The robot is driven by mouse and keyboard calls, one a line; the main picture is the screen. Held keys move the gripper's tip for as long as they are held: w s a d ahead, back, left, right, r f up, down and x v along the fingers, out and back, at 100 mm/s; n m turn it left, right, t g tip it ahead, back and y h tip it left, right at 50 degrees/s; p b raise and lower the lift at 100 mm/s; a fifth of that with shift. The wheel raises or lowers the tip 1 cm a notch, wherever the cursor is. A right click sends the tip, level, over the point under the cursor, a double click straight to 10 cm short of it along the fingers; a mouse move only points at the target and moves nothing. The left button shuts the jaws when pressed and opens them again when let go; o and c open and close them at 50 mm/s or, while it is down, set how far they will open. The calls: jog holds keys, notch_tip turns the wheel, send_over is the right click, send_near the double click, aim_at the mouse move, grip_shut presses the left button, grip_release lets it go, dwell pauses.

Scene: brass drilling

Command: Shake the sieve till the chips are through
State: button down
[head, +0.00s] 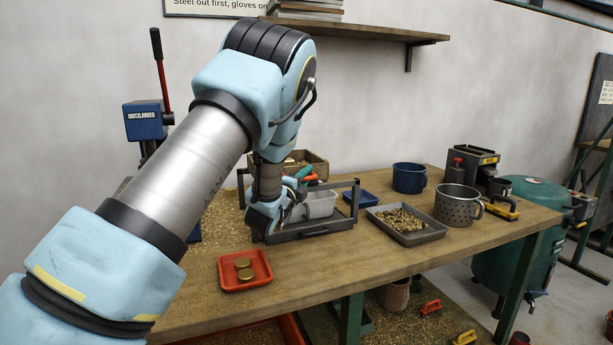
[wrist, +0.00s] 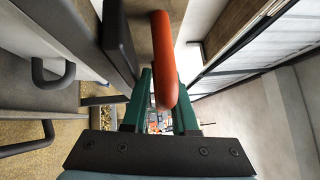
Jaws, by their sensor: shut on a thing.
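My gripper (wrist: 160,108) is shut, its green fingers on either side of an orange-red curved handle (wrist: 163,60). In the head view the handle (head: 311,178) shows small beside my wrist, above a dark frame (head: 356,196) with upright posts on the bench. A pale grey bin (head: 320,205) sits inside that frame. My arm hides part of the frame, and I cannot tell what body the handle belongs to, or see a sieve mesh or chips on it. A grey tray (head: 441,231) holds brassy chips (head: 400,219) right of the frame.
A perforated metal pot (head: 456,207) and a dark blue pot (head: 408,178) stand at the right of the bench (head: 330,268). An orange-red tray (head: 262,282) with two brass discs is near the front. A wooden box (head: 313,163) stands behind the frame. Bare bench lies in front.

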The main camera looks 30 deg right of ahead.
aim_at(326, 171)
jog(key=shift+d+r, duration=0.1)
jog(key=shift+r, duration=0.5)
jog(key=d+b, duration=0.4)
jog(key=d, duration=0.1)
jog(key=shift+s+d+f, duration=0.15)
jog(key=shift+s+f, duration=0.05)
jog(key=shift+s, duration=0.1)
jog(key=shift+d+r, duration=0.15)
jog(key=shift+d, duration=0.1)
jog(key=c, duration=0.8)
grip_release()
jog(key=shift+c, duration=0.2)
jog(key=shift+s+f, duration=0.1)
jog(key=shift+f, duration=0.15)
